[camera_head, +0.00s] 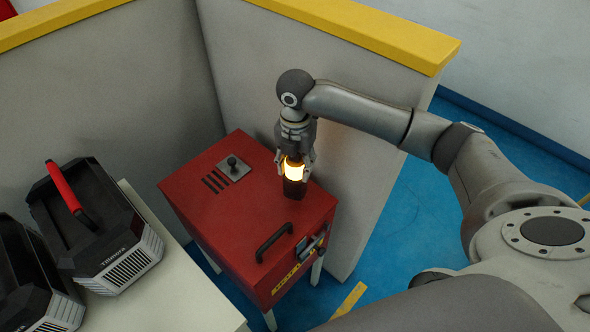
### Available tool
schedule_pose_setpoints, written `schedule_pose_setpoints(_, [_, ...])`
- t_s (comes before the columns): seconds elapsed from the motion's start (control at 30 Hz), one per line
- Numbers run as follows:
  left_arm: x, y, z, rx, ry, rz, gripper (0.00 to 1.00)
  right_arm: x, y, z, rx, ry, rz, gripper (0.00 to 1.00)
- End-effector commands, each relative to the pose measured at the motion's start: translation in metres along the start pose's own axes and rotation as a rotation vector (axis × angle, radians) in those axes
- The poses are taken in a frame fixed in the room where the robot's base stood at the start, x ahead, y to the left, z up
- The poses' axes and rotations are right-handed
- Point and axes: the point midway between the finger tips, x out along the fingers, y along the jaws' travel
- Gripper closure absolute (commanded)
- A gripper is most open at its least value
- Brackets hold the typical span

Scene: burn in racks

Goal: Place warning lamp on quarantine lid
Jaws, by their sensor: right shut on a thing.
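The warning lamp (294,172) glows orange-yellow and has a dark base. My right gripper (296,163) points down and is shut on the lamp. The lamp is upright at the right part of the quarantine lid (234,210), the red top of a red box on legs. The lamp's base shows against the lid; I cannot tell whether it touches it. The lid has a dark handle (274,242) near its front edge, dark slots, and a grey plate with a black knob (233,167). My left gripper is not in view.
Grey partition walls with yellow tops (365,32) stand behind and to the right of the red box. At left, a pale table (177,292) bears black-and-grey cases (104,225), one with a red handle. Blue floor (398,215) shows at right.

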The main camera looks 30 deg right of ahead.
Motion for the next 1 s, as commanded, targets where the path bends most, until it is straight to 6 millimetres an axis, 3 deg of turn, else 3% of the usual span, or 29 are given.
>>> schedule_pose_setpoints(0.23, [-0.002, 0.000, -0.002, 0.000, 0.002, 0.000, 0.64, 0.013, 0.006, 0.010, 0.000, 0.000, -0.001, 0.85])
schedule_pose_setpoints(0.47, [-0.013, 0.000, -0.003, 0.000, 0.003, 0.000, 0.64, 0.041, 0.005, 0.010, 0.000, -0.001, 0.000, 0.85])
schedule_pose_setpoints(0.83, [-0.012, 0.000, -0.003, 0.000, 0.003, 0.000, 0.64, 0.046, 0.005, 0.010, -0.001, -0.001, 0.001, 0.85])
schedule_pose_setpoints(0.87, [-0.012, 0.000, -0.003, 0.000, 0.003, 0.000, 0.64, 0.047, 0.005, 0.009, -0.001, -0.001, 0.000, 0.54])
schedule_pose_setpoints(1.0, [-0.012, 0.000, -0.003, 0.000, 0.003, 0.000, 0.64, 0.046, 0.005, 0.009, -0.001, -0.001, 0.000, 0.36])
